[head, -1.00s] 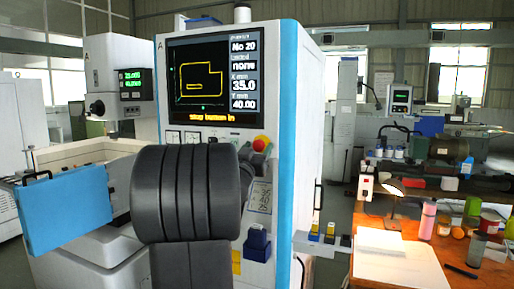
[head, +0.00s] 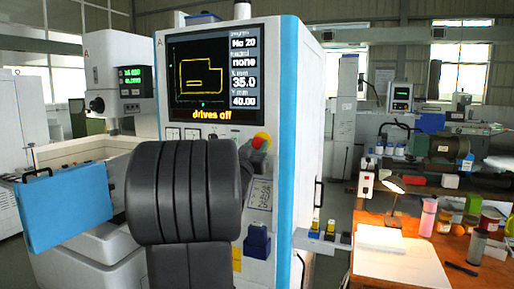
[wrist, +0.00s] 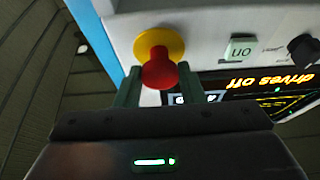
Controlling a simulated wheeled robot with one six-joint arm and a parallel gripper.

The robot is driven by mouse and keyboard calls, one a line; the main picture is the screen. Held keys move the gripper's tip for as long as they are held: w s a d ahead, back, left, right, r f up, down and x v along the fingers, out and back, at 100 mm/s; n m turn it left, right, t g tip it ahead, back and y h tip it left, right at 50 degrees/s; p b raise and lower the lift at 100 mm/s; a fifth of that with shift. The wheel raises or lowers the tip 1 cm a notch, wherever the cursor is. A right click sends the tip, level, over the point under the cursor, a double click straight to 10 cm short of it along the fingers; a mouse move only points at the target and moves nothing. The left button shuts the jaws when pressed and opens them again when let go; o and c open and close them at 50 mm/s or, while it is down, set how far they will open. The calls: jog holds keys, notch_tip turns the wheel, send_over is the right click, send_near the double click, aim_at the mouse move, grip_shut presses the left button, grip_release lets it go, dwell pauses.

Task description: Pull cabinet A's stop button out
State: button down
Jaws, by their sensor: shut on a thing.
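Cabinet A (head: 285,120) is a white machine cabinet with a blue edge, marked A at its top left. Its red stop button (head: 258,143) sits on a yellow collar on the panel below the screen. In the wrist view the red stop button (wrist: 158,68) stands between the green fingers of my gripper (wrist: 158,88), which is shut on it. The screen (head: 212,75) reads "drives off" in yellow. My arm hides part of the panel in the head view, and the gripper is mostly hidden there.
A blue door (head: 65,210) juts out at left. A wooden bench (head: 400,265) with a lamp, bottle and jars stands at right.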

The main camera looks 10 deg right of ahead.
jog(key=c, duration=0.9)
grip_release()
jog(key=shift+s+a, duration=0.1)
jog(key=shift+c, duration=0.2)
jog(key=b+v, duration=0.3)
jog(key=v, duration=1)
jog(key=shift+s+a+f, duration=0.2)
jog(key=shift+s, duration=0.1)
jog(key=p+x, duration=0.3)
jog(key=x, duration=1)
jog(key=shift+w+d+r, duration=0.15)
jog(key=shift+r, duration=0.1)
jog(key=shift+w+d, duration=0.4)
jog(key=shift+w, duration=0.25)
jog(key=shift+s, duration=0.1)
